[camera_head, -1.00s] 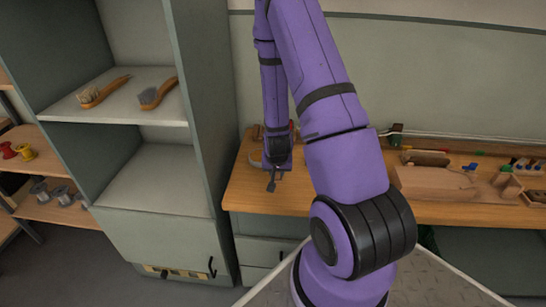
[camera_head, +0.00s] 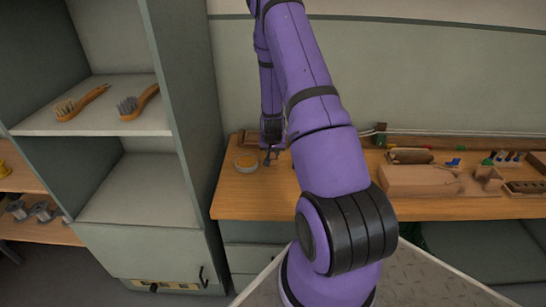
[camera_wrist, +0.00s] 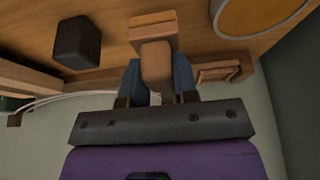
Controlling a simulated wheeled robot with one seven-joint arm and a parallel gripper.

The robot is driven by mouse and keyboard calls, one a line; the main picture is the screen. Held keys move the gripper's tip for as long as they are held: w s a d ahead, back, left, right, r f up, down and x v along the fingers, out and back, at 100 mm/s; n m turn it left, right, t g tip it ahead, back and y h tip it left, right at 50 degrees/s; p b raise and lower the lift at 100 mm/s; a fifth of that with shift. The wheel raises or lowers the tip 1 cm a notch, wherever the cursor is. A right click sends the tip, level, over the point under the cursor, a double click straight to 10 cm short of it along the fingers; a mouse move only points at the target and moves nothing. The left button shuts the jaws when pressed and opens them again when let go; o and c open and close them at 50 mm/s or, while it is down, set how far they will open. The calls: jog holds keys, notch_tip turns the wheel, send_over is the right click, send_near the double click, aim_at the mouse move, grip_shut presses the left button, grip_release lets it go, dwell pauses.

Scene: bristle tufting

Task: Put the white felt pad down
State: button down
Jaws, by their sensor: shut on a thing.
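My gripper (camera_head: 270,156) is low over the left end of the wooden bench (camera_head: 245,205), just right of a round dish. In the wrist view its two blue-grey fingers (camera_wrist: 156,75) are closed on the sides of a tan, rounded wooden-looking piece (camera_wrist: 155,60). A wider wooden block end (camera_wrist: 152,27) shows beyond that piece. No white felt face is clearly visible; I cannot tell whether it lies hidden under the held piece. I also cannot tell whether the held piece touches the bench.
The round dish (camera_head: 246,162) has an orange-brown inside. A dark block (camera_wrist: 77,42) and a small wooden frame (camera_wrist: 222,72) are near my fingers. A shelf cabinet (camera_head: 180,120) with two brushes stands left. The bench's front left is bare.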

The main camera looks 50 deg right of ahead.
aim_at(273, 156)
jog(key=shift+w+d, duration=0.35)
jog(key=shift+d, duration=0.1)
jog(key=shift+f, duration=1.8)
jog(key=shift+f, duration=0.15)
jog(key=c, duration=0.9)
grip_release()
